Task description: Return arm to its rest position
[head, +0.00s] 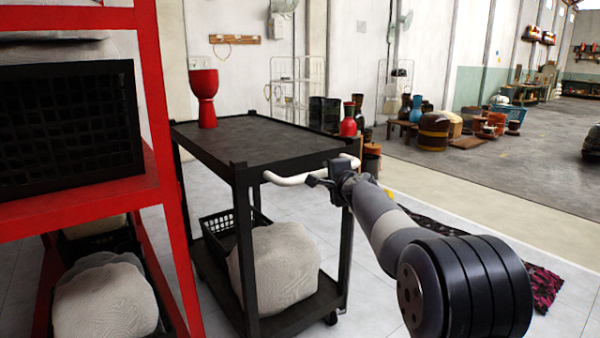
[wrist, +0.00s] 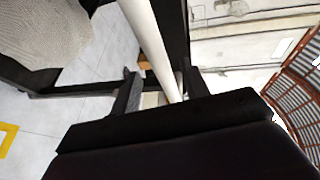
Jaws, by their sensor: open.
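My arm (head: 385,225) reaches out from the lower right in the head view. My gripper (head: 318,180) is at the white handle (head: 288,180) of the black cart (head: 250,140). In the wrist view the two fingers of my gripper (wrist: 160,75) are apart, and the handle (wrist: 148,35) runs between them. I cannot tell whether either finger touches the handle. A red goblet drum (head: 207,98) stands upright on the far left part of the cart's top.
A red shelf (head: 165,120) with a black crate (head: 70,130) stands close on the left. A pale woven bundle (head: 275,265) and a black basket (head: 215,222) are on the cart's lower shelf. A dark patterned rug (head: 545,285) lies on the right. Drums stand behind.

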